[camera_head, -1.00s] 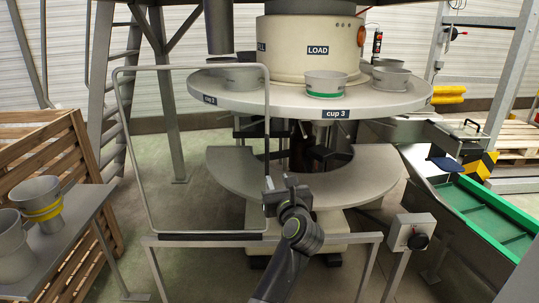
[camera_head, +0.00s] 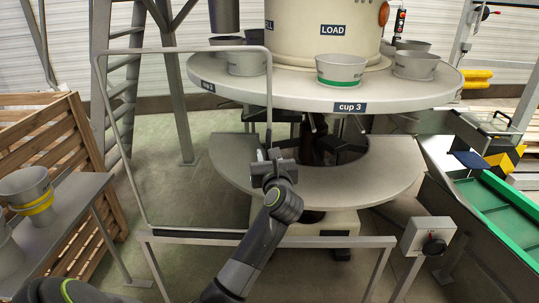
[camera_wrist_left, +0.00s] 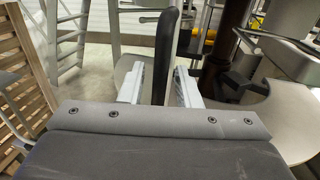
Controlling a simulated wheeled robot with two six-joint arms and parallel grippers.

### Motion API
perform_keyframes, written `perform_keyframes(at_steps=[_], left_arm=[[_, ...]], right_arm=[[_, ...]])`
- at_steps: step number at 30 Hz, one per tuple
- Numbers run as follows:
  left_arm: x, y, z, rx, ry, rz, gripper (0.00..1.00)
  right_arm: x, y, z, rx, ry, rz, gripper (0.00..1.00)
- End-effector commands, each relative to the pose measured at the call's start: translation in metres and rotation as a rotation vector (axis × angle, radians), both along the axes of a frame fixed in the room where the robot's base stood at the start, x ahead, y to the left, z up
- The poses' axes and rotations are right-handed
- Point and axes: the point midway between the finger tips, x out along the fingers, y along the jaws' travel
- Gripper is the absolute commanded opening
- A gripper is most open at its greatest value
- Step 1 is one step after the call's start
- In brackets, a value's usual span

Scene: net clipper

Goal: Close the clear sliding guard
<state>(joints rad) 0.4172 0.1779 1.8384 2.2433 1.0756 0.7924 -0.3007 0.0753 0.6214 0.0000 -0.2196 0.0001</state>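The clear sliding guard (camera_head: 101,99) is a grey tube frame with a see-through pane. It stands upright at the left part of the front rail (camera_head: 330,241), and the right part of the machine front is uncovered. My left gripper (camera_head: 268,155) is at the guard's right upright. In the left wrist view, a dark upright handle bar (camera_wrist_left: 165,50) stands between the two pale fingers of my left gripper (camera_wrist_left: 158,86). The fingers are apart, with visible gaps beside the bar. The upright's lower part is hidden behind the gripper. My right gripper is not in view.
A round table (camera_head: 300,92) with several cups stands behind the guard, above a curved lower shelf (camera_head: 370,180). A grey box with a dark knob (camera_head: 427,237) is at the rail's right end. A green conveyor (camera_head: 500,210) is at right, a cup shelf (camera_head: 70,215) at left.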

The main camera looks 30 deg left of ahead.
Motion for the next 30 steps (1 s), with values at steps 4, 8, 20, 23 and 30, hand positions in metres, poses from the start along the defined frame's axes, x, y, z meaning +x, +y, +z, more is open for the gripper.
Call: perform_keyframes(at_steps=[4, 8, 20, 23, 30], left_arm=[[0.000, 0.000, 0.000, 0.001, 0.001, 0.000, 0.24], [0.000, 0.000, 0.000, 0.001, 0.001, 0.000, 0.07], [0.001, -0.002, -0.001, 0.001, 0.001, 0.000, 0.00], [0.004, -0.007, -0.002, -0.001, 0.001, -0.001, 0.00], [0.026, -0.043, -0.003, -0.005, -0.001, -0.005, 0.00]], right_arm=[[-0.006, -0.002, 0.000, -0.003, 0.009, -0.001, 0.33], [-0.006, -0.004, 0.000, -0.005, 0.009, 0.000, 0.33], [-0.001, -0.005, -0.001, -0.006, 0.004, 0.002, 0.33], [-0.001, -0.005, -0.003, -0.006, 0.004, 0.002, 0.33], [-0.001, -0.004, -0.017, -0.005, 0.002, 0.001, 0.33]])
